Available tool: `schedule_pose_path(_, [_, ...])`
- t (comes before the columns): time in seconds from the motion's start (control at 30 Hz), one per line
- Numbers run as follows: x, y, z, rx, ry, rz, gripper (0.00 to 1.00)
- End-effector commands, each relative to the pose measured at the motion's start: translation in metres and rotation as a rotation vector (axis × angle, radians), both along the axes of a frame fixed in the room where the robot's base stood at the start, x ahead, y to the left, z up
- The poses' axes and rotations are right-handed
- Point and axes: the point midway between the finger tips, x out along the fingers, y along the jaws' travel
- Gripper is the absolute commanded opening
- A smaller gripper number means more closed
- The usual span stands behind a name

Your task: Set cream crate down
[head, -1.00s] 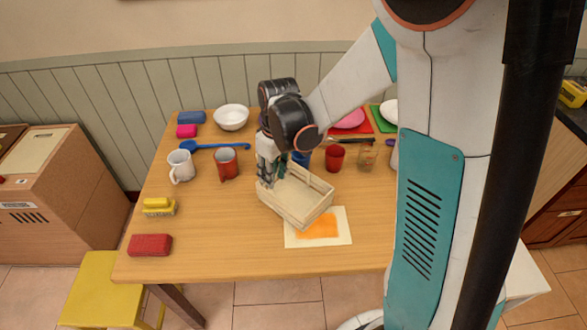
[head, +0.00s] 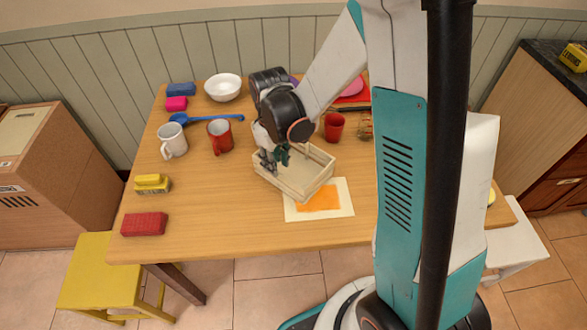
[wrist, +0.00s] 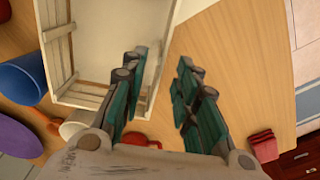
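The cream crate (head: 312,186) is a slatted, open-topped box. In the head view it sits upright on the wooden table, its front corner overlapping the back-left part of a cream mat with an orange patch (head: 318,200). The crate looks empty. It also shows at the upper left of the wrist view (wrist: 108,45). My gripper (head: 274,158) is at the crate's left end. In the wrist view its fingers (wrist: 165,75) are apart, one over the crate's side and the other over bare table. Whether a finger still touches the wall is unclear.
A red mug (head: 220,137), a white mug (head: 172,141) and a blue ladle (head: 205,117) lie left of the crate. A red cup (head: 334,127) stands behind it. A yellow block (head: 152,183) and red block (head: 144,224) are near the left edge. The front middle is clear.

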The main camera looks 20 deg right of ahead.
Motion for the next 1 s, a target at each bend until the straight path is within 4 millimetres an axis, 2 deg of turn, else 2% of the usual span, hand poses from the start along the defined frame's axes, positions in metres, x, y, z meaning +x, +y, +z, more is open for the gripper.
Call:
schedule_pose_path(0.2, [-0.006,-0.001,-0.035,0.0,0.0,0.0,0.28])
schedule_pose_path(0.3, [-0.006,-0.001,-0.044,0.0,0.0,0.0,0.28])
schedule_pose_path(0.53, [-0.006,-0.001,-0.044,0.0,0.0,0.0,0.28])
schedule_pose_path(0.57, [-0.006,-0.001,-0.044,0.0,0.0,0.0,0.24])
schedule_pose_path(0.67, [-0.006,-0.001,-0.044,0.0,0.0,0.0,0.01])
schedule_pose_path(1.0, [-0.006,-0.001,-0.044,0.0,0.0,0.0,0.0])
